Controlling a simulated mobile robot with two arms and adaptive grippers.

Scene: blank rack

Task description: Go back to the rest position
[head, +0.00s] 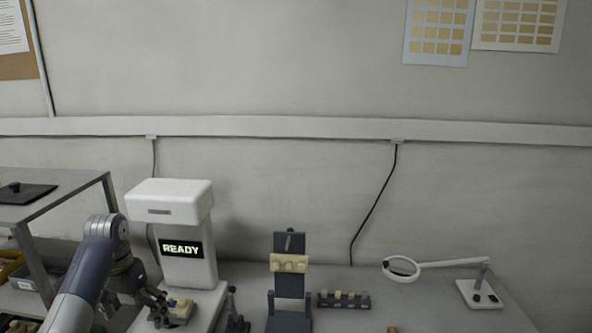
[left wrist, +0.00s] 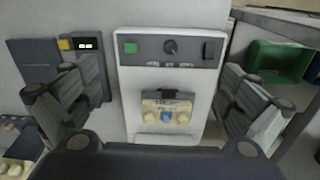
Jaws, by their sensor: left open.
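My left arm comes in from the lower left in the head view. Its gripper (head: 163,305) is at the base of a white machine (head: 170,205) whose screen reads READY. The left wrist view shows the gripper (left wrist: 158,95) open, with its fingers spread to either side of the machine's front. Between them, a beige block (left wrist: 168,106) with tooth-like bumps and one blue bump sits against a dark holder on the machine. The fingers look apart from the block. My right gripper is not in view.
A dark stand (head: 289,280) with a beige toothed piece (head: 289,263) is right of the machine. Beside it are a small rack (head: 343,300) and a magnifier (head: 401,268) on an arm. A metal shelf (head: 62,205) stands left. A green bin (left wrist: 278,62) shows in the wrist view.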

